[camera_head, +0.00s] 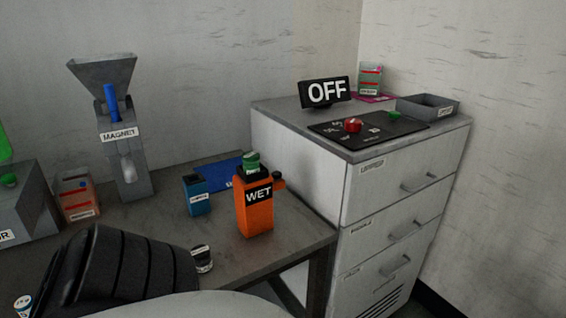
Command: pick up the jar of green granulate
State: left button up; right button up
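A small clear container with green contents, a pale label and some red on it (370,79) stands upright at the back of the white cabinet top, right of the OFF sign. It looks like the jar of green granulate, but its label is too small to read. It stands on or beside a pink mat (384,98). No gripper fingers show in the head view, so neither gripper is seen at the container.
The OFF sign (325,92), a black panel with a red knob (352,125) and a grey tray (427,107) share the cabinet top. An orange WET unit (257,217), a blue box (197,195) and a MAGNET hopper (122,135) stand on the dark table.

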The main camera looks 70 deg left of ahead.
aim_at(250, 160)
jog(key=i, duration=1.2)
jog(key=u, duration=3.25)
jog(key=i, duration=0.5)
jog(key=k, duration=0.5)
jog(key=z, duration=2.6)
jog(key=k, duration=0.45)
jog(key=u, duration=2.95)
